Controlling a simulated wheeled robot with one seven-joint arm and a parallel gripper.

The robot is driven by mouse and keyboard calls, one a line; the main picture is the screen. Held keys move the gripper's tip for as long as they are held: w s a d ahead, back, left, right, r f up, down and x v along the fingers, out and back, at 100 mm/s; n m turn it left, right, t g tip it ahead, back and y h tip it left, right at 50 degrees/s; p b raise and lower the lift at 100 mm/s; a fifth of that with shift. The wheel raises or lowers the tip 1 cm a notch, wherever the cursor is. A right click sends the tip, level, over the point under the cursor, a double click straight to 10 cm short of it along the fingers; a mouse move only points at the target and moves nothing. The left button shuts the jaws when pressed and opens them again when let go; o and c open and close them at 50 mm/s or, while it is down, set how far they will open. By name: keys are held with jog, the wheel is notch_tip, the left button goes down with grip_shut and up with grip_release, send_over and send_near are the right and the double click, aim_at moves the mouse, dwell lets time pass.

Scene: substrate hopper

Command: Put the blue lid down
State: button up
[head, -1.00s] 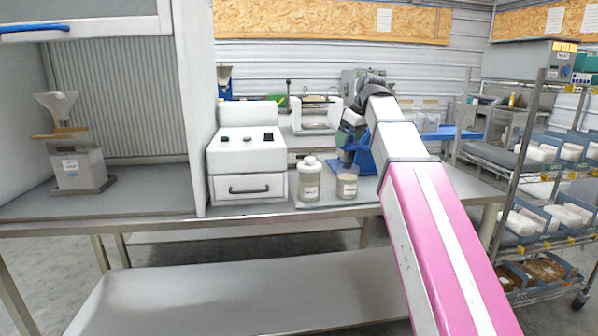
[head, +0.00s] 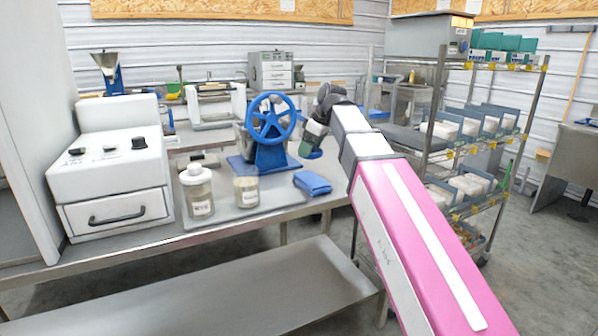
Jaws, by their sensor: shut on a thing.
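My gripper (head: 313,136) hangs pointing down from my arm, over the right part of the steel bench, just right of the blue hand wheel. It is shut on the blue lid (head: 311,153), a small dark blue piece that shows below the fingers. The lid appears held above the bench top; the exact gap cannot be told. The fingers are small and partly hidden by the wrist. An open-topped jar (head: 246,190) with pale contents stands on a grey tray (head: 236,219).
The blue hand-wheel press (head: 268,135) stands close left of my gripper. A folded blue cloth (head: 313,183) lies near the bench's front right edge. A white drawer machine (head: 112,180) stands at left. A wire rack (head: 465,150) with trays stands at right.

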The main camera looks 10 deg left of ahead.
jog(key=w+d+f, duration=0.2)
jog(key=d, duration=0.1)
jog(key=w+d+f, duration=0.2)
jog(key=d, duration=0.1)
jog(key=w+d+f, duration=0.2)
jog(key=d, duration=0.1)
jog(key=shift+w+d+f, duration=0.1)
jog(key=shift+d+f, duration=0.05)
jog(key=shift+f, duration=2.25)
jog(key=shift+f, duration=0.1)
jog(key=o, duration=0.6)
jog(key=shift+o, duration=0.5)
jog(key=v, duration=1.2)
